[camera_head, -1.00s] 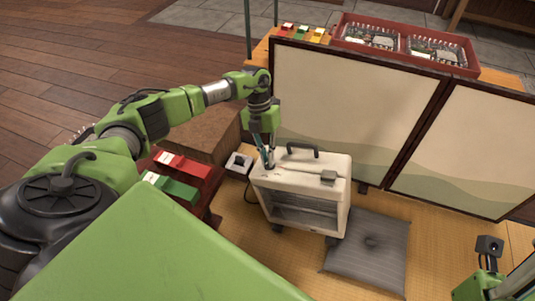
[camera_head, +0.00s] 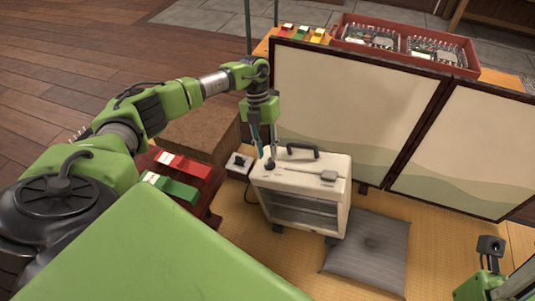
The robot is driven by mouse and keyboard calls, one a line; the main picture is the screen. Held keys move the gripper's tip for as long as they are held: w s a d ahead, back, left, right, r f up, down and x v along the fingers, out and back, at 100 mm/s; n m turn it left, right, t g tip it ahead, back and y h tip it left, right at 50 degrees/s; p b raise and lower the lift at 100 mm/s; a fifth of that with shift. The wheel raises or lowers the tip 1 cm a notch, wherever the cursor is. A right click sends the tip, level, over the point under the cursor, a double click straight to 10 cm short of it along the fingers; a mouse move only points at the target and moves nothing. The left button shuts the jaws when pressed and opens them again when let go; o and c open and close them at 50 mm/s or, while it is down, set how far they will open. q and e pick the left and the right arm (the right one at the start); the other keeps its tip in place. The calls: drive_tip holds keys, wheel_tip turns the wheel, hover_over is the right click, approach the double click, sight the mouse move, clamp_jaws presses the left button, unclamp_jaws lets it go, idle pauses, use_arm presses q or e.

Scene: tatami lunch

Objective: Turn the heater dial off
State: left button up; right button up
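The heater (camera_head: 272,187) is a white box with a dark carrying handle and an open grille front, standing upright on the tatami. A small dark round dial (camera_head: 270,166) sits at the left of its top. My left gripper (camera_head: 266,152) points down just above the dial. Its two fingers are apart, one toward each side of the dial, and it holds nothing. Whether a fingertip touches the dial is too small to tell. The dial's marking cannot be read. Of my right arm only a part shows at the bottom right; its fingers are out of view.
A grey cushion (camera_head: 368,255) lies right of the heater. A folding screen (camera_head: 350,105) stands close behind it. A small box with a dark top (camera_head: 239,162) and a low dark red table (camera_head: 207,190) with red and green boxes are to the left.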

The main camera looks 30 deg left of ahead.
use_arm(q)
drive_tip(key=v, duration=0.9)
drive_tip(key=shift+a+r, duration=0.1)
drive_tip(key=shift+a, duration=0.05)
